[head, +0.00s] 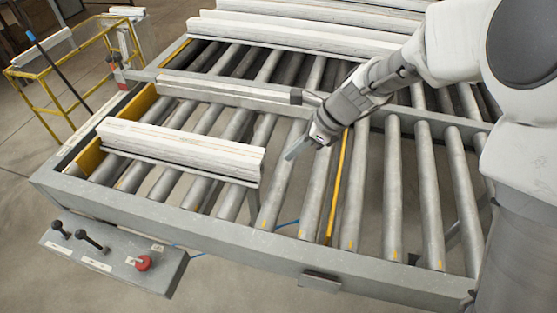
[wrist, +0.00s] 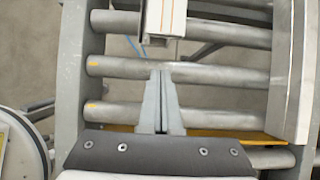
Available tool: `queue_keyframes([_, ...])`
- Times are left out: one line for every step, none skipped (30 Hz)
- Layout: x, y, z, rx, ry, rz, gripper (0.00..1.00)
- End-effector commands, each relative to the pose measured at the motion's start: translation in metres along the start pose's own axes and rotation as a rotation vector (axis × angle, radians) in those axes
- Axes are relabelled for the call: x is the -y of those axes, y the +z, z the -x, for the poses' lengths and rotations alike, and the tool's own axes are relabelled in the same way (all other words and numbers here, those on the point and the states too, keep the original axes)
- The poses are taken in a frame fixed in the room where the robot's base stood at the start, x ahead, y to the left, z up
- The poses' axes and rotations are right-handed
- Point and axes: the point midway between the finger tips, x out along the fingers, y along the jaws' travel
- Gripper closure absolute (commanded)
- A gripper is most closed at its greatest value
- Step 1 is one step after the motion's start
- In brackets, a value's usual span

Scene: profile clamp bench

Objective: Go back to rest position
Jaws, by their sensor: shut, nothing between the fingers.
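My gripper (head: 291,154) hangs above the roller bench, a little right of the near white profile (head: 180,147). In the wrist view my gripper's fingers (wrist: 160,75) are together with nothing between them. The end of the white profile shows just beyond the fingertips in the wrist view (wrist: 165,18), and a gap seems to separate them. In the head view this profile lies across the rollers at the left, near the yellow stop (head: 89,157).
Several more white profiles (head: 290,38) lie at the back of the bench. A grey rail (head: 225,93) runs across its middle. A control box (head: 110,258) with levers and a red knob sits at the front left. Bare rollers (head: 392,190) lie at the right.

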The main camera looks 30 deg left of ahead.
Motion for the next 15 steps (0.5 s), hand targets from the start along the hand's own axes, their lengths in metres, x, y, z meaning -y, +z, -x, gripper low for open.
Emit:
queue_keyframes([0.001, 0.000, 0.011, 0.000, -0.004, -0.001, 1.00])
queue_keyframes([0.001, 0.000, 0.016, 0.000, -0.005, -0.001, 1.00])
queue_keyframes([0.001, 0.000, 0.022, 0.000, -0.004, -0.001, 1.00])
queue_keyframes([0.001, -0.001, 0.025, 0.000, -0.003, -0.001, 1.00])
queue_keyframes([0.001, -0.001, 0.029, -0.001, -0.004, 0.000, 1.00])
queue_keyframes([0.001, -0.001, 0.033, 0.000, -0.004, 0.000, 1.00])
queue_keyframes([0.001, -0.001, 0.035, 0.000, -0.003, -0.001, 1.00])
queue_keyframes([0.001, -0.001, 0.037, 0.000, -0.002, -0.001, 1.00])
queue_keyframes([0.001, -0.001, 0.038, -0.001, -0.002, -0.002, 1.00])
queue_keyframes([0.001, -0.001, 0.039, -0.001, -0.002, -0.002, 1.00])
queue_keyframes([0.001, -0.001, 0.040, -0.001, -0.002, -0.002, 1.00])
queue_keyframes([0.001, -0.001, 0.040, -0.001, -0.001, -0.002, 1.00])
queue_keyframes([0.001, -0.001, 0.041, -0.001, -0.001, -0.002, 1.00])
queue_keyframes([0.001, -0.001, 0.041, -0.002, -0.002, -0.001, 1.00])
queue_keyframes([0.000, -0.002, 0.043, -0.003, -0.004, 0.004, 1.00])
